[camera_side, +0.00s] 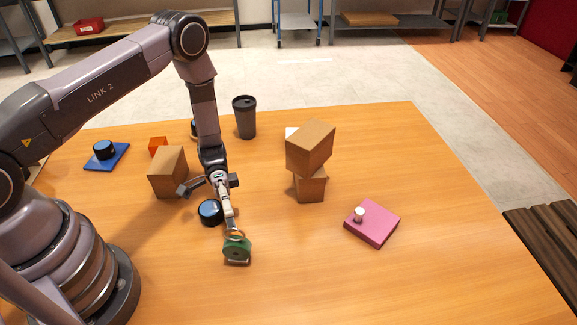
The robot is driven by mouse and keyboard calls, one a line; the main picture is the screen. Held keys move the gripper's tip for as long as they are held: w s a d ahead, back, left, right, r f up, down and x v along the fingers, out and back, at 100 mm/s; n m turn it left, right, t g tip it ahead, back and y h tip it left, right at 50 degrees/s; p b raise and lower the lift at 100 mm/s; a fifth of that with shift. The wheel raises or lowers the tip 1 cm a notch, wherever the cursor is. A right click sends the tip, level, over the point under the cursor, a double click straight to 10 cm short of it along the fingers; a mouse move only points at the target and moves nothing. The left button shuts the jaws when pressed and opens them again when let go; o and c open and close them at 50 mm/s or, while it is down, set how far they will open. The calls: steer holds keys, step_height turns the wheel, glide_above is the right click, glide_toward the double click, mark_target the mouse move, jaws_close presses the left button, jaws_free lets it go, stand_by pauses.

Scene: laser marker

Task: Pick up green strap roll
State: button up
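The green strap roll (237,251) rests on the wooden table in front of the arm, in the lower middle of the side view. My gripper (217,200) points down above the table, just behind the roll in the picture. Its fingers are spread, and no object shows held between them. One finger reaches down toward the top of the green roll; I cannot tell whether it touches. A black roll with a blue face (209,212) lies just left of this finger, partly beside the gripper.
A cardboard box (168,172) stands left of my gripper. Two stacked boxes (310,150) stand to the right, near a dark cup (244,117). A pink block (372,224) with a small white roll is further right. The table front right of the green roll is clear.

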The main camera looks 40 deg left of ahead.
mark_target(232, 228)
steer(key=x, duration=0.3)
steer(key=shift+d, duration=0.1)
steer(key=shift+c, duration=0.4)
jaws_close()
